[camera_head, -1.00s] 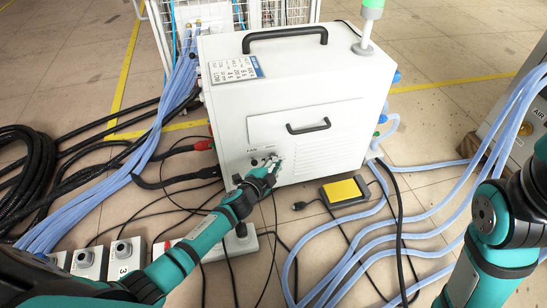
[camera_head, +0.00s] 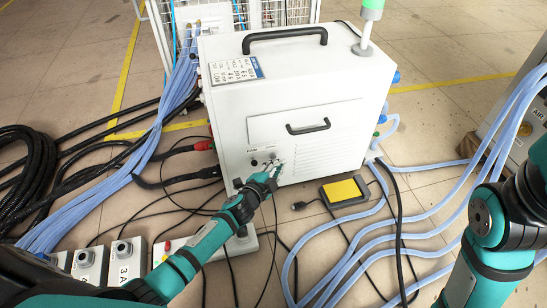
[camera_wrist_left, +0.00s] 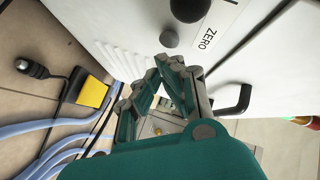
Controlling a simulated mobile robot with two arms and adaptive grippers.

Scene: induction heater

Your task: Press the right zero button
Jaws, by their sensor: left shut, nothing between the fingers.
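The white heater cabinet (camera_head: 225,110) stands upright with small dark round buttons (camera_head: 255,163) low on its front panel. In the left wrist view, a dark round button (camera_wrist_left: 168,39) sits beside a ZERO label (camera_wrist_left: 208,38), and a larger dark button (camera_wrist_left: 190,8) is cut by the top edge. My left gripper (camera_head: 276,166) is shut and empty, close to the panel just right of the buttons. Its tips (camera_wrist_left: 170,66) show near the smaller button, apart from it in the picture. Contact with the panel cannot be told. My right arm shows at the right, its gripper out of view.
A dark handle (camera_head: 308,127) juts from the front panel. Blue hoses (camera_head: 430,215) and black cables (camera_head: 70,155) cover much of the floor. Small grey boxes (camera_head: 126,260) stand at the lower left.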

